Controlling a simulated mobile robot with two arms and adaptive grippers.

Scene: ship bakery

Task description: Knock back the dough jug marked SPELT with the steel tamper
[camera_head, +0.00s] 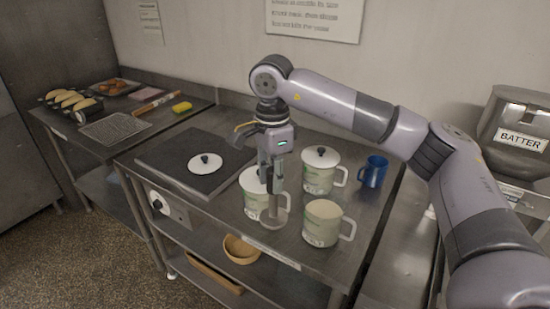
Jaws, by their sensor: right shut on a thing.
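My right gripper (270,178) is shut on the steel tamper (272,218) and points straight down. The tamper hangs upright, its round foot showing in front of the left jug (250,204) and partly hiding it. I cannot tell whether the foot touches the table. A second jug (318,182) at the back wears a white lid with a dark knob. A third jug (320,232) at the front right is uncovered, with a pale top surface. All three are pale with green markings; their names are too small to read. My left gripper is not in view.
The jugs stand on a steel table (290,248). A loose white lid (205,165) lies on a dark plate (165,150) to the left. A blue mug (373,173) stands at the right. A BATTER container (515,135) is far right; a wooden bowl (241,249) sits below.

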